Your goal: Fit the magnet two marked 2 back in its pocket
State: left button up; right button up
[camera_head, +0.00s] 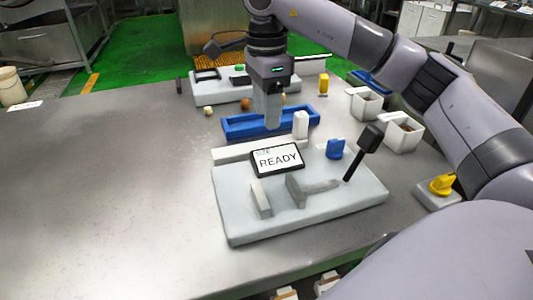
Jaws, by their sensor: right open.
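A light grey panel (245,225) lies on the metal table, with a screen (276,159) reading READY at its back edge. A small upright grey block (261,199) and a grey T-shaped piece (305,190) are on the panel. A blue piece (335,149) stands near its back right. I cannot make out a 2 on any piece, so I cannot tell which is magnet two or where its pocket is. My right gripper (273,122) points down over the blue tray (238,128), open, with nothing seen held. My left gripper is out of view.
A white block (301,124) stands by the tray's right end. A black-handled lever (369,141) rises at the panel's right. Pale bins (403,135) stand farther right, near a yellow knob (441,185). Another panel (215,95) with small balls before it is behind. The table's left is clear.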

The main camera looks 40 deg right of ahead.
aim_at(269, 143)
jog(key=shift+a+f+m, duration=0.1)
jog(key=shift+f+m, duration=0.2)
jog(key=shift+f, duration=0.1)
jog(key=f, duration=0.6)
jog(key=shift+s+d+f+b, duration=0.1)
jog(key=shift+d+f+b, duration=0.15)
jog(key=shift+d+b, duration=0.1)
grip_shut()
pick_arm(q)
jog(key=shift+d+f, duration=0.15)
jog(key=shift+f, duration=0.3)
pick_arm(e)
jog(key=shift+r, duration=0.1)
pick_arm(q)
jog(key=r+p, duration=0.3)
jog(key=p, duration=0.2)
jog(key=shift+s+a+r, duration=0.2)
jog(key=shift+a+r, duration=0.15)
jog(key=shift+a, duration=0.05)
pick_arm(e)
notch_tip(269, 143, up, 20)
